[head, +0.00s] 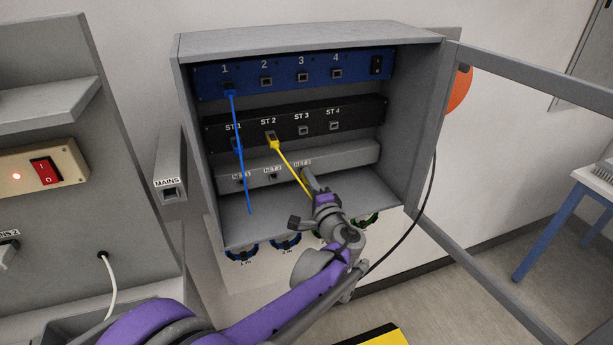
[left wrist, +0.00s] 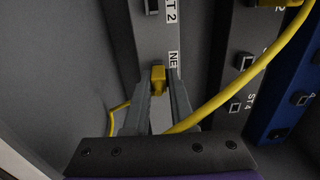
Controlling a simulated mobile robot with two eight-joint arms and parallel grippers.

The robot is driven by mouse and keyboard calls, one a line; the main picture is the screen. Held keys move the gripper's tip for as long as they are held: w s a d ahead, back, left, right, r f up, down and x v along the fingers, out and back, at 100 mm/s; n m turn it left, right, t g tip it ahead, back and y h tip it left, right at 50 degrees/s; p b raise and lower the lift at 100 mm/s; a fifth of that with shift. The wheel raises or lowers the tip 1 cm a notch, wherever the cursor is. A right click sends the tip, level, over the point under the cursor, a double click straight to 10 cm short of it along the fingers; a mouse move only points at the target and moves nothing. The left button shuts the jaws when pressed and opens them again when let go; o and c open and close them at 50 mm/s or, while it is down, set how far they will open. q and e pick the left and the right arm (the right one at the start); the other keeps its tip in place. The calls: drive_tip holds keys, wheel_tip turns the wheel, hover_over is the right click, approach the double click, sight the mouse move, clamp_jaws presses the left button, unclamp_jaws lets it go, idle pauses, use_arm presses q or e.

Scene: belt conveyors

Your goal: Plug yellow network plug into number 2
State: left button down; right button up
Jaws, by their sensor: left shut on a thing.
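A yellow network plug (left wrist: 158,78) is between the fingers of my left gripper (head: 308,178), at the lower grey panel (head: 350,157) by its NET 3 label. The wrist view shows my left gripper (left wrist: 158,96) shut on it; I cannot tell whether it sits in the socket. Its yellow cable (head: 292,164) runs up to another yellow plug (head: 271,137) at ST 2 on the black panel (head: 359,113). Socket number 2 (head: 266,81) on the blue panel (head: 318,66) looks empty. My right gripper is not in view.
A blue cable (head: 239,150) hangs from socket 1 across the lower panels. The grey cabinet (head: 300,38) encloses the panels; its door frame (head: 520,75) stands open on the right. A MAINS box (head: 168,180) is at left.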

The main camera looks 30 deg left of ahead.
use_arm(q)
drive_tip(key=shift+s+d, duration=0.1)
drive_tip(key=shift+v, duration=2.35)
